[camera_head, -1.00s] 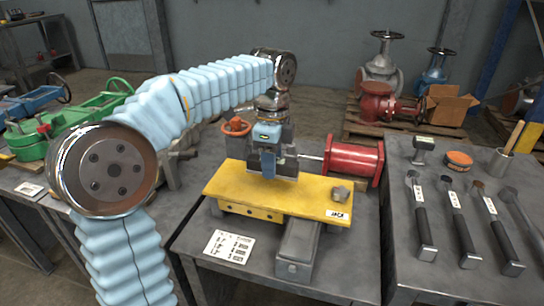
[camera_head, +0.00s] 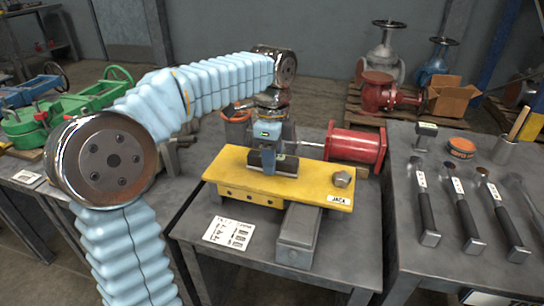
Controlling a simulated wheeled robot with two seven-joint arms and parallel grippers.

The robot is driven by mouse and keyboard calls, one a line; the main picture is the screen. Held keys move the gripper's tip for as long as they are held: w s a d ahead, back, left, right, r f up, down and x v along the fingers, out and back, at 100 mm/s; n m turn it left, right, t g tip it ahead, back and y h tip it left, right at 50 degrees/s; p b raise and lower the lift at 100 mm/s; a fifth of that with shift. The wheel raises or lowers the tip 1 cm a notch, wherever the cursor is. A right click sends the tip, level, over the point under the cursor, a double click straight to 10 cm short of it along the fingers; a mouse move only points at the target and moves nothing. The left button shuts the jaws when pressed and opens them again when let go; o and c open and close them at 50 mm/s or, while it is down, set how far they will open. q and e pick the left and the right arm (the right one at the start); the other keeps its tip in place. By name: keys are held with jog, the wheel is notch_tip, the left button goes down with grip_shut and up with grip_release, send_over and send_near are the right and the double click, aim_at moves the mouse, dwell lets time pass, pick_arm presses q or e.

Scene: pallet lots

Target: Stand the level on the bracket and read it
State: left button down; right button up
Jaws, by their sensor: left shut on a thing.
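My left gripper (camera_head: 268,158) points down over the bracket's rear middle. It is shut on a short grey-and-black block, which looks like the level (camera_head: 286,166). The block lies lengthwise along the bracket at its surface; I cannot tell whether it touches. The gripper's finger hides the block's middle, and no vial reading can be made out. My right gripper is not in view.
A hex bolt head (camera_head: 342,179) stands on the bracket's right end. A grey box-shaped bar (camera_head: 298,236) and a printed card (camera_head: 229,232) are in front.

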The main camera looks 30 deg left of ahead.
pick_arm(q)
jog(key=c, duration=0.7)
grip_release()
jog(key=shift+f, duration=0.1)
notch_tip(320, 180, up, 14)
jog(key=p, duration=0.3)
jog(key=shift+p, duration=0.35)
jog(key=shift+f, duration=0.1)
